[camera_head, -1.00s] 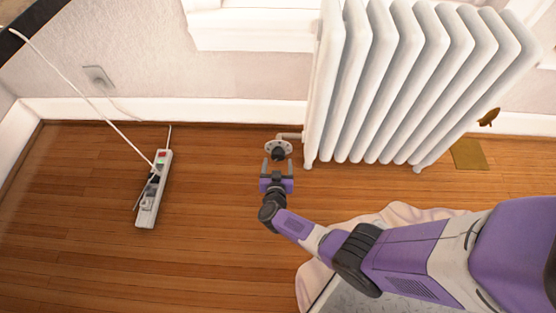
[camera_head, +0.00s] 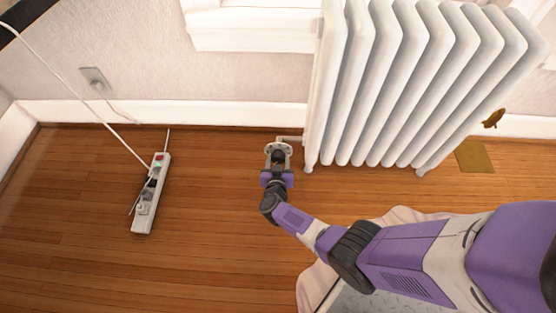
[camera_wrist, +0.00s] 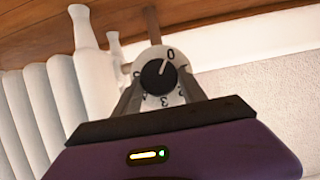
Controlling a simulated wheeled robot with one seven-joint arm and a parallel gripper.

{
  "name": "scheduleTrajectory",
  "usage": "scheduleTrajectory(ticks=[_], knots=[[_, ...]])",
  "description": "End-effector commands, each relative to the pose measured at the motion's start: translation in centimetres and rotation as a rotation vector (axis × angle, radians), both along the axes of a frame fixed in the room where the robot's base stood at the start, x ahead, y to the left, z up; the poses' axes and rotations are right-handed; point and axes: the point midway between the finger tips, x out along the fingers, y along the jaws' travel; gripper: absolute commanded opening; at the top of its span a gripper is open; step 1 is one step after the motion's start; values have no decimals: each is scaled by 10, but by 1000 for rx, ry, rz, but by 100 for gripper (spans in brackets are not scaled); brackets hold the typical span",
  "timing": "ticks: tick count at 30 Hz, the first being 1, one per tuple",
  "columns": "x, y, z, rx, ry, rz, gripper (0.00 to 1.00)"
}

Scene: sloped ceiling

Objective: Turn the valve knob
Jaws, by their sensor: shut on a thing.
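The valve knob (camera_wrist: 158,76) is a dark round knob on a white dial marked with numbers; its white pointer line is near the 0. In the head view the valve (camera_head: 278,152) sits low at the left end of the radiator, joined to it by a short pipe. My gripper (camera_head: 278,162) reaches the valve, its fingers around it. In the wrist view the two fingers of my gripper (camera_wrist: 160,95) stand on either side of the knob and dial, shut on it. The exact contact points are partly hidden.
The white radiator (camera_head: 400,90) stands close to the right of the valve. A power strip (camera_head: 151,195) with a cable lies on the wooden floor to the left. A pale cloth (camera_head: 402,215) lies near my arm. The floor between the strip and valve is clear.

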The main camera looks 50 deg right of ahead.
Motion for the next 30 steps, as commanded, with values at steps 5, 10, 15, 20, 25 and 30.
scheduleTrajectory(ticks=[5,10,15,20,25,30], knots=[[0,0,0,4,-5,0,8],[-2,0,-1,29,-35,1,8],[-3,-1,-2,86,-109,0,8],[-5,-2,-4,168,-212,0,8],[-6,-3,-6,265,-339,-1,8],[-6,-4,-7,359,-460,1,8]])
